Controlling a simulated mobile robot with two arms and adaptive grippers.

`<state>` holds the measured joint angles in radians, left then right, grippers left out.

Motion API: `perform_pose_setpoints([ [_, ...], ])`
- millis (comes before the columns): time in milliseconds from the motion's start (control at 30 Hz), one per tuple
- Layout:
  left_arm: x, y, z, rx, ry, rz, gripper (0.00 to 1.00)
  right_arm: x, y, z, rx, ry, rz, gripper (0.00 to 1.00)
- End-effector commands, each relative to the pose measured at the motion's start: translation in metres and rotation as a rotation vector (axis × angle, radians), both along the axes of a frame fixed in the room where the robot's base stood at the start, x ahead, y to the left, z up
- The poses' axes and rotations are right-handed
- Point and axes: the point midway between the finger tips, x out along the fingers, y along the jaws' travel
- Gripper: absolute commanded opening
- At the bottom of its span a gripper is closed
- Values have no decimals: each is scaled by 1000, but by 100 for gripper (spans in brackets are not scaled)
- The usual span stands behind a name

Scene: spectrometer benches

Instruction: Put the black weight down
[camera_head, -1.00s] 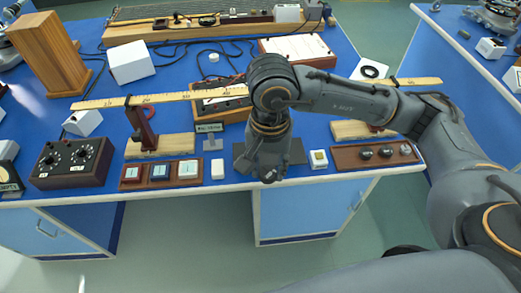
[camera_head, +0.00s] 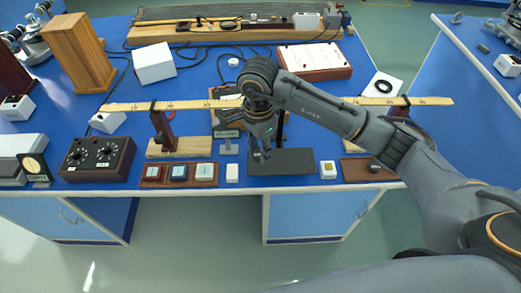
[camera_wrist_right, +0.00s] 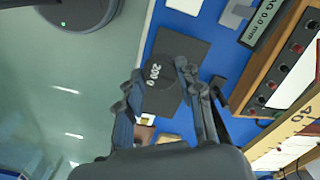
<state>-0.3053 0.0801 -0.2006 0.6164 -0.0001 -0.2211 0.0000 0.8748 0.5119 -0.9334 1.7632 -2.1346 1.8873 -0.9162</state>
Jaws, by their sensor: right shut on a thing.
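The black weight (camera_wrist_right: 157,72) is a dark disc marked "200 g". In the wrist view it sits between the fingertips of my right gripper (camera_wrist_right: 158,82), which is shut on it. A dark flat plate (camera_wrist_right: 196,52) lies behind the weight in that view; I cannot tell whether they touch. In the head view my right gripper (camera_head: 263,154) points down at the left end of the dark plate (camera_head: 292,161). The weight is not clearly seen there. My left gripper is not in view.
A balanced ruler (camera_head: 185,104) on stands runs across the blue bench, behind the plate. The bench's front edge is close.

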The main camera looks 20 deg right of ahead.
Motion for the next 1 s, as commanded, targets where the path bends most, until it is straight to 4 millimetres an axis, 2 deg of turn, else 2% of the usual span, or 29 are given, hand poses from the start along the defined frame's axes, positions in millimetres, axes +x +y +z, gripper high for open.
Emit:
perform_pose_setpoints([
  [200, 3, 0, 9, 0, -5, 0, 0, 23, -8, -28, 2, 1, -1, 0],
  [367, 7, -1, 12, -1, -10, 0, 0, 31, -11, -38, 1, -1, -1, 0],
  [500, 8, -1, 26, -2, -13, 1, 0, 30, -11, -57, 2, 5, 0, 0],
  [600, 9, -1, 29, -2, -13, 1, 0, 31, -11, -67, 1, 0, 0, 0],
  [1000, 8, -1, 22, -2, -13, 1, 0, 31, -12, -75, 1, -3, 1, 0],
])
